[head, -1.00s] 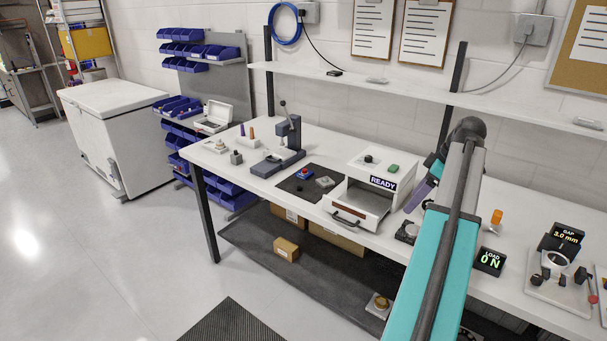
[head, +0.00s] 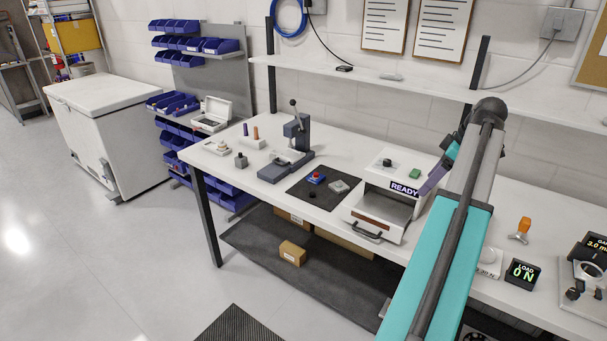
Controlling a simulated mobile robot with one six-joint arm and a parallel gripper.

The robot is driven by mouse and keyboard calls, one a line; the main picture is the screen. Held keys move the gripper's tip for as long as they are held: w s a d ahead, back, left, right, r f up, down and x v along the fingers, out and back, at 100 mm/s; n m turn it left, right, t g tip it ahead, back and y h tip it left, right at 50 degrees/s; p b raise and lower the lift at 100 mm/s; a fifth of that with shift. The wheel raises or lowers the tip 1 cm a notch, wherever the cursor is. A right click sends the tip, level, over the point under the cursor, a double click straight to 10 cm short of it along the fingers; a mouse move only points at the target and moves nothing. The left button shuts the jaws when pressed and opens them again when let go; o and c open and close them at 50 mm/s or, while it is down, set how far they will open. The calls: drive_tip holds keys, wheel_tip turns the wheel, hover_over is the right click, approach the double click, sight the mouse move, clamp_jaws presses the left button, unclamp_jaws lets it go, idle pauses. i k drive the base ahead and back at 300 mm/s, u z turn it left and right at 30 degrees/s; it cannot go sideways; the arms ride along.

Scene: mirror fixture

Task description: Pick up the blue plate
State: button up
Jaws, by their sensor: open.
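A small blue piece (head: 316,178) with a red part on top lies on the black mat (head: 318,205) on the bench. It is the only blue plate-like thing I make out there, and it is too small to tell its exact shape. A grey piece (head: 338,186) lies to its right on the same mat. My gripper (head: 428,187), partly hidden behind my own arm, shows as a purple part beside the right side of the white READY box. It is open and well apart from the blue piece. Its fingertips are hard to make out.
The white READY box (head: 380,207) with a handled front stands between the mat and my gripper. A grey lever press (head: 290,160) stands left of the mat. A LOAD display (head: 522,274) and orange-topped item (head: 523,226) are at right. A shelf (head: 400,88) runs above.

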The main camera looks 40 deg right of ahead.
sight(310, 178)
drive_tip(key=z, duration=0.05)
drive_tip(key=i, duration=1.45)
